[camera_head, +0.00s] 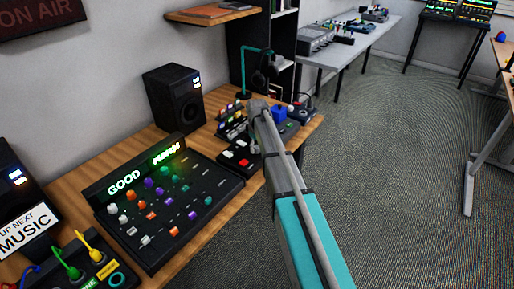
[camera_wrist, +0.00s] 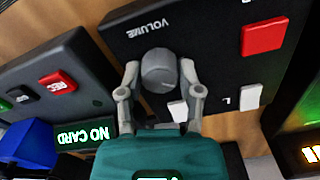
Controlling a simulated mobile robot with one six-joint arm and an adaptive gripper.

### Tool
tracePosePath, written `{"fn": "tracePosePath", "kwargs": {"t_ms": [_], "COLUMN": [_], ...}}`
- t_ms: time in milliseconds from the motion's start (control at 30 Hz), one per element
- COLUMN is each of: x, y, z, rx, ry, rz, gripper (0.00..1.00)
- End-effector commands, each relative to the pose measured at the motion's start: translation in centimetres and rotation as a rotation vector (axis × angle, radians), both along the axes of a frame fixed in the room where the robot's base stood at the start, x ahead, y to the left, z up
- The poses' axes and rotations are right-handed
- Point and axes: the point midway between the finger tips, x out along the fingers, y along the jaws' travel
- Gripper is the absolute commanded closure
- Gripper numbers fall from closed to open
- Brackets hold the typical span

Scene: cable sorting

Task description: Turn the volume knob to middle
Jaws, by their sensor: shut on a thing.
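The volume knob (camera_wrist: 159,72) is a round grey knob on a black panel (camera_wrist: 205,50), beside the printed word VOLUME. My gripper (camera_wrist: 160,78) has one finger on each side of the knob and is shut on it. In the head view my gripper (camera_head: 256,128) reaches down over the right part of the desk and hides the knob. A faint light mark shows on the knob's face, but I cannot read its setting clearly.
The panel also carries a red button (camera_wrist: 264,38) and white buttons (camera_wrist: 250,97). A mixer (camera_head: 165,205) and speaker (camera_head: 174,96) stand left on the wooden desk.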

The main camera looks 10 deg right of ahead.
Motion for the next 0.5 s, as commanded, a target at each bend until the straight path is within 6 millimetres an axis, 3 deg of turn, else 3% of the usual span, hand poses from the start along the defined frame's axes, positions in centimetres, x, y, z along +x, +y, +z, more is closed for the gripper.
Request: {"fn": "tracePosePath", "kwargs": {"t_ms": [500], "x": [0.03], "y": [-0.01], "z": [0.0], "rx": [0.0], "ry": [0.0], "rz": [-0.491], "gripper": [1.0]}}
